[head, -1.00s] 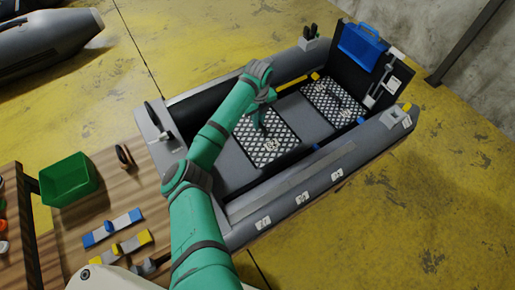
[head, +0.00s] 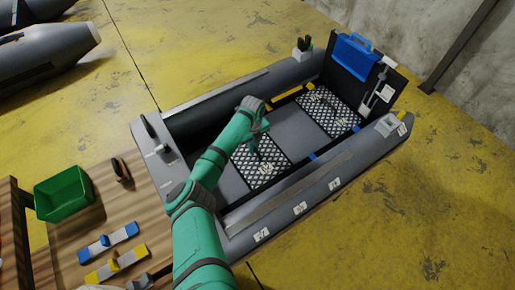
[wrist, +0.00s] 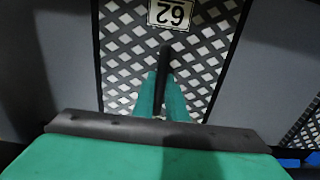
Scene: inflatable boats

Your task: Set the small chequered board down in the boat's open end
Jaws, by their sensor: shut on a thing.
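The chequered board (head: 272,173), black and white with a "62" label, lies flat inside the grey boat (head: 215,92), in the half nearer the bench. My gripper (head: 256,151) is above it, shut on its dark upright handle. In the wrist view, the green fingers (wrist: 162,98) close around this handle, with the board (wrist: 120,45) spreading below. I cannot tell whether the board touches the boat's floor. A second chequered board (head: 322,112) lies farther in, near the transom, and a corner of it shows at the wrist view's right edge.
Grey floor (head: 297,127) separates the boards. A blue case (head: 355,53) hangs on the black transom. The wooden bench (head: 150,190) at left carries a green bin (head: 66,195) and blue and yellow blocks. Another boat (head: 45,60) lies behind. Yellow floor is clear at right.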

